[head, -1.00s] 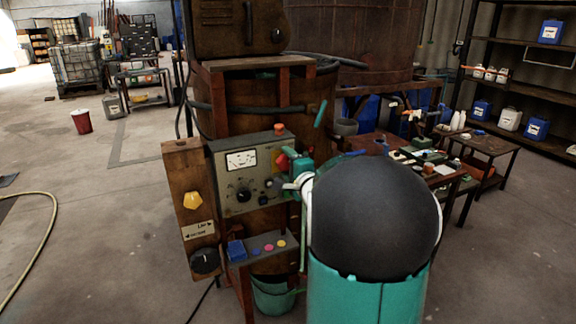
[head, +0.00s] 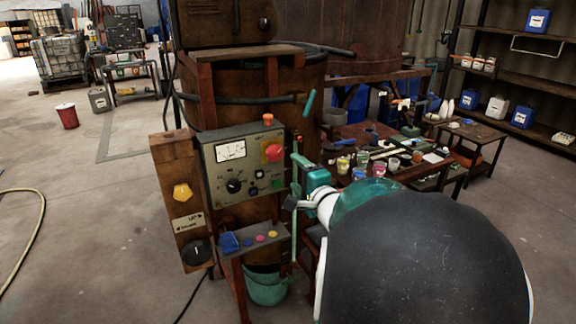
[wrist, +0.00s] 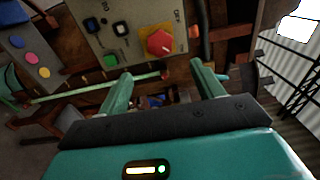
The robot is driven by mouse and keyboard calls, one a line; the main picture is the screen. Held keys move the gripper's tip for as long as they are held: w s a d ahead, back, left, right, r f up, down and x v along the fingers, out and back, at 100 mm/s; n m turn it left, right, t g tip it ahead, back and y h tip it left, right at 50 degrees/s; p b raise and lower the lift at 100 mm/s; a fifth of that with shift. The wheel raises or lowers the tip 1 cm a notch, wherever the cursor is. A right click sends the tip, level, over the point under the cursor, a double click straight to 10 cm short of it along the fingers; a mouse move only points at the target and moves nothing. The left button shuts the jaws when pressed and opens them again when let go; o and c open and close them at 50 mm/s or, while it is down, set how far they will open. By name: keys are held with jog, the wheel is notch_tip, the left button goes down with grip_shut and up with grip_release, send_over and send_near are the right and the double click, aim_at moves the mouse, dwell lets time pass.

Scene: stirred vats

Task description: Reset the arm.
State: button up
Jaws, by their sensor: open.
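My gripper (head: 298,180) is at the end of my arm, in front and to the right of the grey control panel (head: 213,180). In the wrist view my gripper (wrist: 161,70) has its two green fingers spread wide, with nothing held between them. The panel's red knob (wrist: 160,43) shows just beyond the fingertips, and it shows in the head view (head: 273,152) above the gripper. I cannot tell the exact gap to the panel.
A rusty vat (head: 255,95) stands behind the panel. A post with a yellow button (head: 182,194) is at its left, a small shelf (head: 255,244) below, a green bucket (head: 266,287) under it. A cluttered table (head: 350,136) stands right. The floor at left is mostly clear.

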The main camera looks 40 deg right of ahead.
jog(key=shift+v, duration=1)
jog(key=a+n+g, duration=0.6)
jog(key=a+n, duration=0.3)
jog(key=a, duration=0.5)
jog(key=s+a+f+n+g+y, duration=0.2)
jog(key=s+a+n, duration=0.3)
jog(key=a, duration=0.4)
jog(key=s+a+f+n+g+y, duration=0.3)
jog(key=s+a+n, duration=0.3)
jog(key=a, duration=0.3)
jog(key=shift+a+n+g, duration=0.3)
jog(key=shift+n+g, duration=0.1)
jog(key=shift+n, duration=0.3)
